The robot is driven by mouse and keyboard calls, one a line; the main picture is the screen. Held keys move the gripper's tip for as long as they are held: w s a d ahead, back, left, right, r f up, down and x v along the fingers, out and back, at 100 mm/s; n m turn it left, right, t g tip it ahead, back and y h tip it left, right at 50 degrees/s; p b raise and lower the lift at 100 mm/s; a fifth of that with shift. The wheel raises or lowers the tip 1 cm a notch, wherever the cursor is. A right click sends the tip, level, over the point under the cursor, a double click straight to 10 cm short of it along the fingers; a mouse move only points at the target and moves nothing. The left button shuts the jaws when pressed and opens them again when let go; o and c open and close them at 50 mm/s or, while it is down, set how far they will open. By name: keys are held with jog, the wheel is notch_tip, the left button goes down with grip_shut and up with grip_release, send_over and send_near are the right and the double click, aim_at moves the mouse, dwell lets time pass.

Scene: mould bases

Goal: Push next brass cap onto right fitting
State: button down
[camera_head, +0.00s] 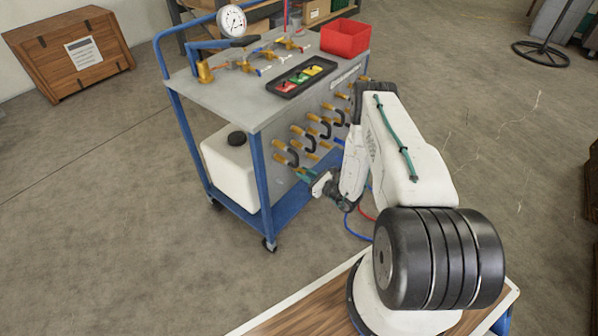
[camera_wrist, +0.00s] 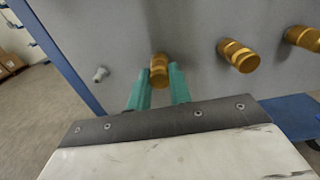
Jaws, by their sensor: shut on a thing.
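In the wrist view, my gripper (camera_wrist: 158,84) has its two teal fingers closed around a brass cap (camera_wrist: 158,68). The cap is in front of the grey panel (camera_wrist: 190,25); I cannot tell whether it sits fully on a fitting. A bare silver fitting (camera_wrist: 100,74) sticks out of the panel to the left of the cap. Further brass caps (camera_wrist: 238,56) and (camera_wrist: 303,38) stick out to the right. In the head view, my gripper (camera_head: 305,175) is at the low front end of the cart's panel, and the cap in it is too small to make out.
The blue-framed cart (camera_head: 258,165) carries brass fittings and black hose loops (camera_head: 325,130) on its panel. On its top are a gauge (camera_head: 231,20), a black tray (camera_head: 304,88) and a red bin (camera_head: 345,42). A white canister (camera_head: 228,170) stands on the lower shelf. Hoses hang near my arm.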

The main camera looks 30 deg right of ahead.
jog(key=shift+v, duration=2.5)
jog(key=v, duration=0.6)
jog(key=shift+r, duration=0.1)
jog(key=shift+a, duration=0.1)
